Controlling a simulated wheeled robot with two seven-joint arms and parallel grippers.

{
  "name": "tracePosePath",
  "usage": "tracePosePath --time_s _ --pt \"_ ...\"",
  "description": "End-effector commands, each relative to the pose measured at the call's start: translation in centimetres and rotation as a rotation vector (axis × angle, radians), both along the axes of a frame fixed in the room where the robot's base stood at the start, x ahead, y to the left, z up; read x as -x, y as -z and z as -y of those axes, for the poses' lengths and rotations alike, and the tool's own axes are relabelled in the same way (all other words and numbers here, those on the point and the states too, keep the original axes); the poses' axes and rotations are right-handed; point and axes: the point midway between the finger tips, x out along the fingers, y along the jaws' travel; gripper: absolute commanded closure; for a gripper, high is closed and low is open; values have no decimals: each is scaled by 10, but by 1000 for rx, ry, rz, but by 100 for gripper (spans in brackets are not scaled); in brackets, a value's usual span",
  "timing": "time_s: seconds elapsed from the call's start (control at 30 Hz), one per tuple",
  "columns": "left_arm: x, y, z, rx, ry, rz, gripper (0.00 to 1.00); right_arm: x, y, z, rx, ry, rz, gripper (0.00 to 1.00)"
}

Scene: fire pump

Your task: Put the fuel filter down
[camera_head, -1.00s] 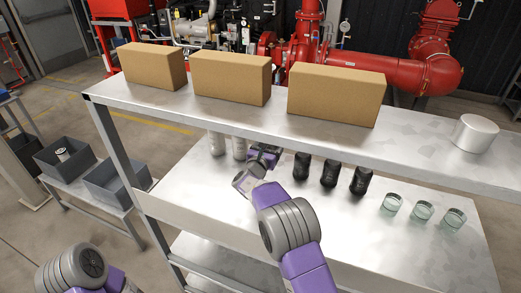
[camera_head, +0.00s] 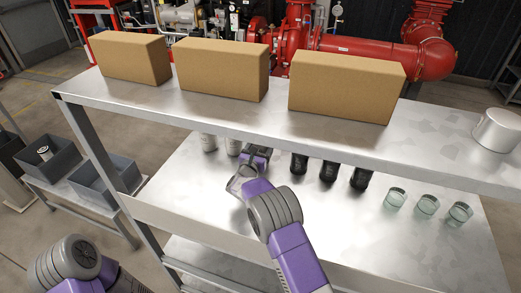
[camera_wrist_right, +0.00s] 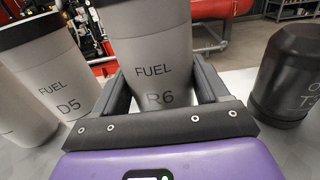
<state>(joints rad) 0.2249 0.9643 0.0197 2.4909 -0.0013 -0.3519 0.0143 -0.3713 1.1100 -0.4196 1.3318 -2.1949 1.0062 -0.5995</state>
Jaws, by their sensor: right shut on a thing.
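The fuel filter marked R6 (camera_wrist_right: 150,50) is a pale grey canister, upright between the fingers of my right gripper (camera_wrist_right: 160,82) in the right wrist view. My right gripper is shut on it. In the head view my right gripper (camera_head: 259,153) reaches under the upper shelf, and the held filter is mostly hidden there. Whether its base touches the lower shelf (camera_head: 190,185) cannot be seen. Another fuel filter marked D5 (camera_wrist_right: 62,85) stands close on its left. My left arm shows at the lower left of the head view, but its gripper is out of view.
Black canisters (camera_head: 329,170) stand right of my gripper; one (camera_wrist_right: 290,75) is near in the wrist view. Glass jars (camera_head: 427,205) stand farther right. The upper shelf (camera_head: 240,122) with boxes (camera_head: 345,85) overhangs. Grey bins (camera_head: 98,185) are at the left.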

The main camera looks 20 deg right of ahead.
Motion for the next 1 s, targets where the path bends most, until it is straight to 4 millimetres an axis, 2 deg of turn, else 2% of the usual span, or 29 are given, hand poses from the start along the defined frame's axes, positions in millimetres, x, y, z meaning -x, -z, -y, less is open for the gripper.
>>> tracePosePath --time_s 0.43,0.47,0.6,1.0 --pt "0 6 0 0 0 0 100 0 9 0 1 0 7 75" --pt "0 6 0 0 0 0 100 0 10 0 0 0 2 23" --pt "0 5 0 0 0 0 100 0 9 0 0 0 1 2" --pt "0 -1 0 0 0 0 100 0 3 0 -1 0 2 0"
